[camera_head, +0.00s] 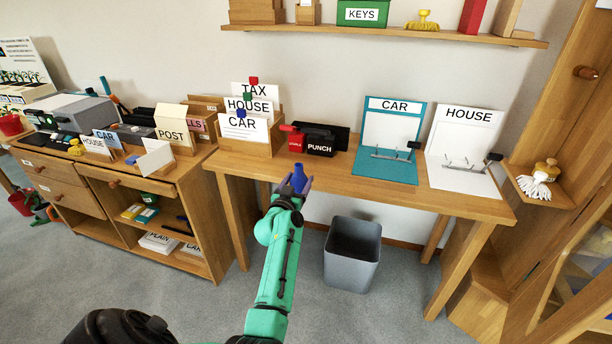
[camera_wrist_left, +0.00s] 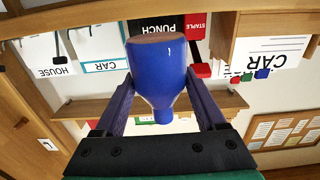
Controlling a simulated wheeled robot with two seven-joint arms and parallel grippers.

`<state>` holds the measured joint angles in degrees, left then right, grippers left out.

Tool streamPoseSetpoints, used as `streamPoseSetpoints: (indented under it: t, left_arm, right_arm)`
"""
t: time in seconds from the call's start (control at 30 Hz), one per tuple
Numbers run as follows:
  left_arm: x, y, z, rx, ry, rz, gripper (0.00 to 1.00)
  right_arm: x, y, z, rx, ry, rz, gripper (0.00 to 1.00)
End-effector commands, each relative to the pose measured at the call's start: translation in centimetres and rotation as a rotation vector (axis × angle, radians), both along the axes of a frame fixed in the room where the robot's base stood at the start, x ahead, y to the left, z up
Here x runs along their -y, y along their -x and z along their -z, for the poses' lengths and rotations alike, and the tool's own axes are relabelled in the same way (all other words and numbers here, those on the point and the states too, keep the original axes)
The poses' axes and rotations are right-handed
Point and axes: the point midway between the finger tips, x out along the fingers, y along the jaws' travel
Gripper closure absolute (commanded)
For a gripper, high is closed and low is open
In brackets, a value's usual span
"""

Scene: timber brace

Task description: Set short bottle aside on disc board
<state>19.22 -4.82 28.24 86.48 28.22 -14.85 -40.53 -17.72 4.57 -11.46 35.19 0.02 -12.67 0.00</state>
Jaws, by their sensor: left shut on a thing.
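A blue bottle (camera_head: 299,177) is held in my left gripper (camera_head: 292,187), just in front of the front edge of the wooden table (camera_head: 455,195). In the left wrist view the blue bottle (camera_wrist_left: 157,75) sits between the two dark fingers, its wide flat end pointing up in the picture and its narrow neck toward the palm. The left gripper is shut on it. I cannot make out a disc board in either view. My right gripper is not in view.
On the table stand a card holder (camera_head: 262,148), a red stapler (camera_head: 293,138), a black punch (camera_head: 320,143), and CAR (camera_head: 378,172) and HOUSE (camera_head: 455,178) clipboards. A grey bin (camera_head: 352,268) stands below. The table's front middle is bare.

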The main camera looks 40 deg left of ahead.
Motion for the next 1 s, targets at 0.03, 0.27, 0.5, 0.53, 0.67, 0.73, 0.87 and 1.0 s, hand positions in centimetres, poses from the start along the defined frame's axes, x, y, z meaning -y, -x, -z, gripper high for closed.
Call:
streamPoseSetpoints:
  t: [0.03, 0.27, 0.5, 0.53, 0.67, 0.73, 0.87, 1.0]
  left_arm:
    - [0.0, -0.1, -0.1, 0.002, -0.002, 0.0, 1.0]
    - [0.2, 0.1, -0.1, 0.0, -0.002, 0.003, 1.0]
    - [5.7, 4.7, 0.6, -0.008, -0.002, 0.078, 1.0]
    - [6.9, 5.7, 0.7, -0.008, -0.002, 0.097, 1.0]
    - [12.9, 10.3, 1.0, -0.007, 0.001, 0.189, 1.0]
    - [16.2, 13.1, 0.8, -0.004, 0.002, 0.235, 1.0]
    - [21.6, 18.7, -0.2, -0.003, 0.004, 0.299, 1.0]
    - [24.9, 22.8, -1.5, 0.0, 0.002, 0.322, 1.0]
  right_arm:
    - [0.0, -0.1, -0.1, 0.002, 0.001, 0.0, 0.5]
    - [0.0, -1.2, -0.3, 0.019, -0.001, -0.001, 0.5]
    - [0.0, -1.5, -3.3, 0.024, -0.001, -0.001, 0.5]
    - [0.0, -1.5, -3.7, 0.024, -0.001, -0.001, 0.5]
    - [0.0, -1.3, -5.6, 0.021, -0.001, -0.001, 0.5]
    - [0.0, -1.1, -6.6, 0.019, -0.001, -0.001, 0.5]
    - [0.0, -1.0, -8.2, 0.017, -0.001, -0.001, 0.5]
    - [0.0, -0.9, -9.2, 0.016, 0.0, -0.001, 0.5]
